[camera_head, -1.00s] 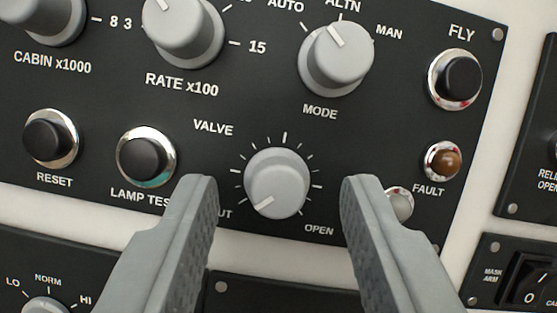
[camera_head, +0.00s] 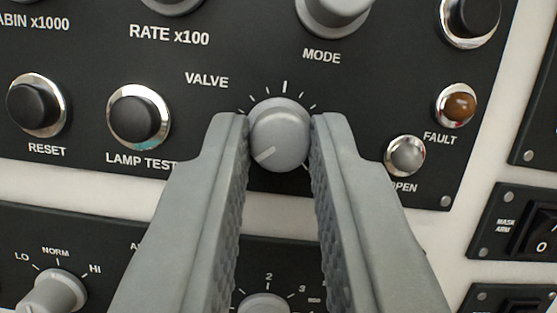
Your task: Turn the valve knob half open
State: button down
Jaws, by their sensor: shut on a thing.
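The valve knob (camera_head: 279,137) is a round light grey knob on the black panel, under the label VALVE. Its white pointer line points to the lower left, toward the shut end of the dial. Tick marks show around its upper half; the lower ones and the SHUT lettering are hidden by my fingers. My gripper (camera_head: 280,140) is shut on the valve knob, with one finger on its left side and one on its right.
The LAMP TEST button (camera_head: 138,115) is left of my fingers. The MODE knob (camera_head: 335,12) is above. Another knob (camera_head: 264,303) shows below between the fingers.

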jog(key=m+h, duration=0.1)
jog(key=m, duration=0.1)
jog(key=m+h, duration=0.2)
jog(key=m, duration=0.1)
jog(key=shift+a+m, duration=0.2)
jog(key=shift+m, duration=0.1)
jog(key=m+h, duration=0.2)
jog(key=m, duration=0.2)
jog(key=shift+a+m+g, duration=0.1)
jog(key=shift+m+g, duration=0.2)
jog(key=shift+m, duration=0.1)
jog(key=m+g+h, duration=0.1)
jog(key=m, duration=0.2)
jog(key=m+g+h, duration=0.1)
jog(key=m, duration=0.4)
jog(key=shift+a+r+m+g+h, duration=0.15)
jog(key=shift+r+m+g+h, duration=0.15)
jog(key=shift+g+h, duration=0.1)
jog(key=m+g, duration=0.1)
jog(key=m, duration=0.2)
jog(key=m+g, duration=0.1)
jog(key=m, duration=0.2)
jog(key=shift+r, duration=0.2)
jog(key=m+g+y, duration=0.1)
jog(key=m, duration=0.1)
jog(key=m+g+y, duration=0.1)
jog(key=m, duration=0.1)
jog(key=shift+r+m, duration=0.1)
jog(key=shift+m, duration=0.3)
